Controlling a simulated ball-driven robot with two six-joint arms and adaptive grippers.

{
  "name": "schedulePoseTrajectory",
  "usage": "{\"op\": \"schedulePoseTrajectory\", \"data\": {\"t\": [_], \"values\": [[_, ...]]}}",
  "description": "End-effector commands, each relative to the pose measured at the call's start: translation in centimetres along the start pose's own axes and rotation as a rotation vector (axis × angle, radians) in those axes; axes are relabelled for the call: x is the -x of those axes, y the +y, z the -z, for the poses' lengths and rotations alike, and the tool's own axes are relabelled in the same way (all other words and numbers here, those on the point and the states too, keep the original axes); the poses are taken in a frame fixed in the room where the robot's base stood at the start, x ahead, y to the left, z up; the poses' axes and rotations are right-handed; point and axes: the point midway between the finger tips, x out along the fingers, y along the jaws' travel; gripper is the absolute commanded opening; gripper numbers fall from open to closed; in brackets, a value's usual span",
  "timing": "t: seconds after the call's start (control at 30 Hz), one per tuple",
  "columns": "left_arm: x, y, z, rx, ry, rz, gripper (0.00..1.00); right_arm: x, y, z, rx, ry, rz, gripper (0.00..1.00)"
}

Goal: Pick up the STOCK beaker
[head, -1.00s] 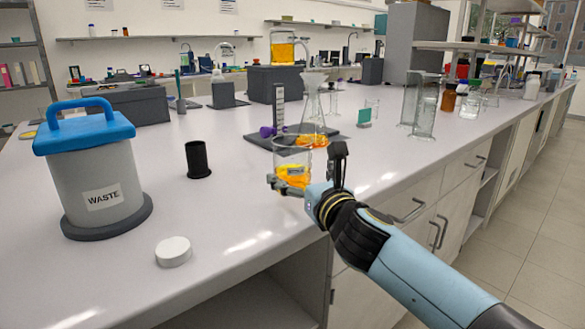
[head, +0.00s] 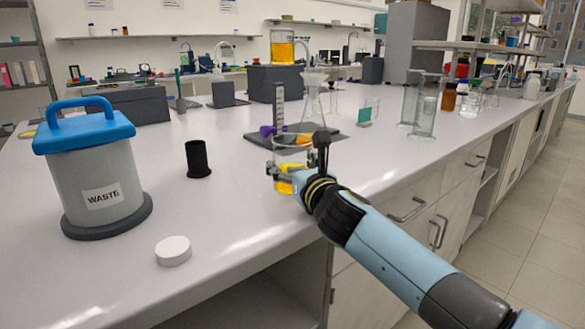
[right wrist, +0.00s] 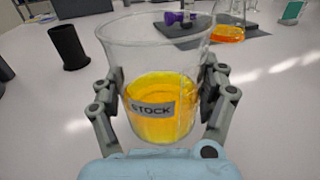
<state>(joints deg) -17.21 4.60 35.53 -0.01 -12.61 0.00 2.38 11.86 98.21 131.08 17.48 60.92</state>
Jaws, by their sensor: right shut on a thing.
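The STOCK beaker is a clear glass beaker with orange-yellow liquid; in the head view (head: 284,187) it is near the bench's front edge, partly hidden by my right gripper (head: 296,160). In the right wrist view the STOCK beaker (right wrist: 160,95) is upright, its grey STOCK label facing the camera. My right gripper (right wrist: 160,100) is shut on it, one finger against each side of the glass. I cannot tell whether its base touches the bench. My left gripper is not in view.
Behind the beaker, a dark mat (head: 327,134) carries a flask (head: 313,105) and a purple-clamped stand. A black cup (head: 198,159), a white lid (head: 173,251) and the WASTE bin (head: 95,175) stand to the left. Glass cylinders (head: 424,110) stand right.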

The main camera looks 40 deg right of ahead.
Motion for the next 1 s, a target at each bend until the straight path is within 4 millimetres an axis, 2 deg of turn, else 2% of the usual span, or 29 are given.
{"op": "schedulePoseTrajectory", "data": {"t": [0.03, 0.1, 0.13, 0.67, 1.0], "values": [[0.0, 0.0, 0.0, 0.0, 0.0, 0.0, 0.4, 0.0, 0.0, 0.0, 0.0, 0.0, 0.0, 0.4], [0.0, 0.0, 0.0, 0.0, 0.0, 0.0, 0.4, 0.0, 0.0, 0.0, 0.0, 0.0, 0.0, 0.31], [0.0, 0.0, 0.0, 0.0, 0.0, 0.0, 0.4, 0.0, 0.0, 0.0, 0.0, 0.0, 0.0, 0.29], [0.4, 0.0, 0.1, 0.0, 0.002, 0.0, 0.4, 0.0, 0.0, -0.7, 0.0, -0.003, -0.001, 0.29], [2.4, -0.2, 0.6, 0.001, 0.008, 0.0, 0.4, 0.0, 0.1, -3.5, 0.0, -0.003, 0.0, 0.29]]}}
